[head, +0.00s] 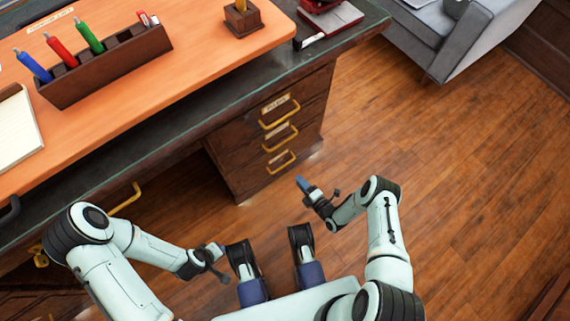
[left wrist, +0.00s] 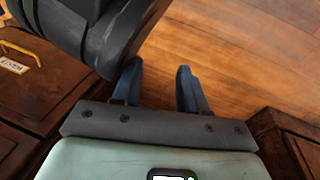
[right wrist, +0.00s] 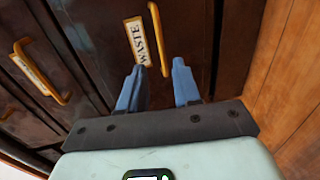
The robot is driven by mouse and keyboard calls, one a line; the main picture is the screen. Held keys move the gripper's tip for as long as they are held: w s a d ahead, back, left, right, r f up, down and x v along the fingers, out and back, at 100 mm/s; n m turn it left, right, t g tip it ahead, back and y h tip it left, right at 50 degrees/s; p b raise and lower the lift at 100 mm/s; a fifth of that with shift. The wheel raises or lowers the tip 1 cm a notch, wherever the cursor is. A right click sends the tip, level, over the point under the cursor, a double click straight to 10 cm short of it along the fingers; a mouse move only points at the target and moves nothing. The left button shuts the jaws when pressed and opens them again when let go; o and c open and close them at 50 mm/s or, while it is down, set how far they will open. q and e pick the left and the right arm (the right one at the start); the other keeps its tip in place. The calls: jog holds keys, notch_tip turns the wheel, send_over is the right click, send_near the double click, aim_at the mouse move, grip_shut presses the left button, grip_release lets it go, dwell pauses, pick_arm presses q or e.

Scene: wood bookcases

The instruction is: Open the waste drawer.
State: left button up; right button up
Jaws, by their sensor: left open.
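The waste drawer (right wrist: 185,35) is dark wood and looks shut. Its WASTE label (right wrist: 137,40) and yellow handle (right wrist: 158,38) show in the right wrist view. In the head view it is the bottom drawer (head: 262,178) of the desk's drawer stack, close to the floor. My right gripper (head: 303,186) is in front of this drawer.
Two more drawers with yellow handles (head: 279,110) (head: 280,137) sit above the waste drawer. The desk top (head: 210,90) carries a pen holder (head: 105,62). A grey sofa (head: 440,35) stands at the back right. The wooden floor (head: 470,180) on the right is clear.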

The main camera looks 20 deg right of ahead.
aim_at(285, 165)
jog(key=shift+b+x, duration=2.2)
jog(key=shift+x, duration=3.6)
pick_arm(q)
jog(key=s+a+f+g, duration=0.1)
jog(key=s+f+g, duration=0.2)
jog(key=s+f, duration=0.3)
jog(key=s, duration=0.3)
jog(key=shift+s+n, duration=0.15)
jog(key=shift+n, duration=0.15)
jog(key=shift+a, duration=0.1)
pick_arm(e)
jog(key=shift+c, duration=0.4)
grip_shut()
